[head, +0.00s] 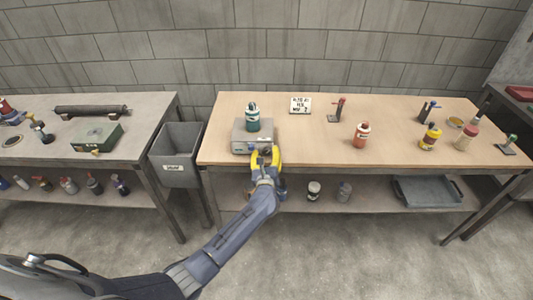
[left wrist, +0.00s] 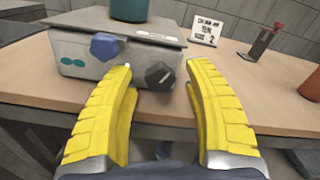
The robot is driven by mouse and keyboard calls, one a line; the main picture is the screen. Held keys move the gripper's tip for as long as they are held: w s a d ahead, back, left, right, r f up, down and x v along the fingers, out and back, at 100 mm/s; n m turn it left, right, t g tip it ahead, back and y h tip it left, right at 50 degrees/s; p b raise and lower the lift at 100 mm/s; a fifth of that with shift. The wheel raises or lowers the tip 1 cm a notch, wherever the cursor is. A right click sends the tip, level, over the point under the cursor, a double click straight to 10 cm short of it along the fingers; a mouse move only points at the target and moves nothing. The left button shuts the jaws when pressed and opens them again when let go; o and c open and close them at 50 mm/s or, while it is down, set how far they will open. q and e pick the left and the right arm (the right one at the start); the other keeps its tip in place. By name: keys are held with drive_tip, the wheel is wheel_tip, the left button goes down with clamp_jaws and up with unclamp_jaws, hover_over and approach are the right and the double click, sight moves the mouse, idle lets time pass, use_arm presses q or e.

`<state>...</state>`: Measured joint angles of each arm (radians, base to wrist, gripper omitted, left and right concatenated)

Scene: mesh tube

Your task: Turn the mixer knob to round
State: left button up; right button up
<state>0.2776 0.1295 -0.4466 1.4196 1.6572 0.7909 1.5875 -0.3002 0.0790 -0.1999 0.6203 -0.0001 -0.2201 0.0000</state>
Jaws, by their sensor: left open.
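The mixer (head: 239,138) is a grey box near the front left of the wooden table, with a teal bottle (head: 252,117) standing on its top plate. In the left wrist view the mixer (left wrist: 85,64) shows a blue knob (left wrist: 104,46) and a black faceted knob (left wrist: 159,76) on its front. My left gripper (head: 265,156) is open at the mixer's front right. In the left wrist view its yellow fingers (left wrist: 157,72) stand either side of the black knob, and the left fingertip is close below the blue knob. Contact cannot be told. My right gripper is not in view.
A sign (head: 300,105), a clamp stand (head: 338,110) and an orange bottle (head: 361,135) stand to the mixer's right. A grey bin (head: 175,172) is left of the table. The table's front edge (head: 330,168) lies beneath my left gripper. The tabletop between mixer and orange bottle is clear.

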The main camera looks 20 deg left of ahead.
use_arm(q)
drive_tip(key=shift+w+a, duration=0.1)
drive_tip(key=shift+w, duration=0.25)
clamp_jaws()
idle(0.3)
